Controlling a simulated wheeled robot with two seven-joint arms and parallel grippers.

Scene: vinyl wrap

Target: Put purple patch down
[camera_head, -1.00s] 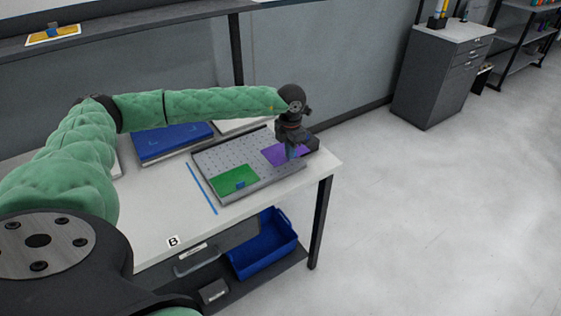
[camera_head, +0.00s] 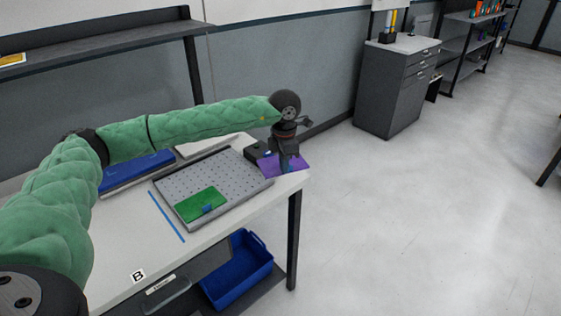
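The purple patch (camera_head: 297,163) is at the right end of the white table (camera_head: 120,244), beside the right edge of the grey perforated plate (camera_head: 232,172). My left gripper (camera_head: 286,166) points down over the patch, and its fingertips overlap it in the picture. The finger gap is too small to make out, and I cannot tell whether the patch is held or rests on the table. A green patch (camera_head: 193,204) with a small blue tab lies on the front left of the plate. My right gripper is not in view.
A blue strip (camera_head: 167,217) lies left of the plate. A blue folder-like item (camera_head: 135,170) lies behind it, partly under my arm. A small black block (camera_head: 257,152) stands near the gripper. A blue bin (camera_head: 238,272) sits on the lower shelf. A grey cabinet (camera_head: 385,88) stands behind.

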